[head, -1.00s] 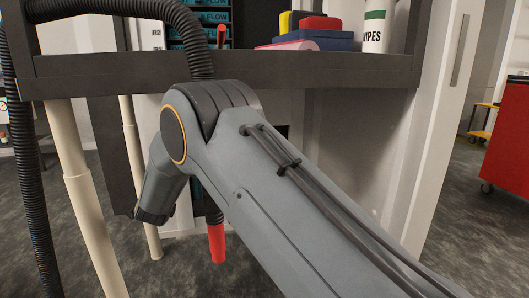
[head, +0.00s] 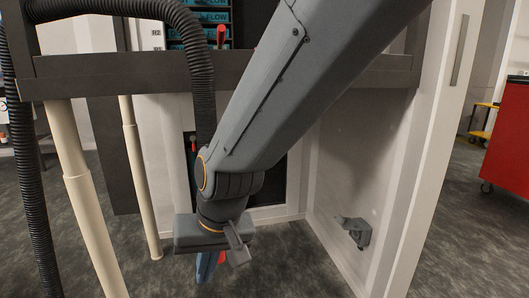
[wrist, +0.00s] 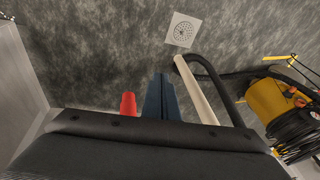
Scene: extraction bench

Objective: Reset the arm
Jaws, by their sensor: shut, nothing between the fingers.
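My arm comes down from the upper right of the head view, in front of the bench (head: 110,72). My gripper (head: 204,276) hangs below the bench edge with its blue fingers pointing down toward the floor. The fingers are shut and empty. They also show in the wrist view (wrist: 160,88), closed together above the grey floor. Part of a red piece (head: 222,257) shows just beside the fingers in the head view; a red tip (wrist: 129,104) also shows left of them in the wrist view. I cannot tell whether it touches the gripper.
A black ribbed hose (head: 190,25) loops over the bench and down behind my arm. Cream legs (head: 88,215) stand at the left. A white side wall (head: 400,180) stands right. A red cabinet (head: 505,150) is farther right. A yellow machine (wrist: 270,100) shows in the wrist view.

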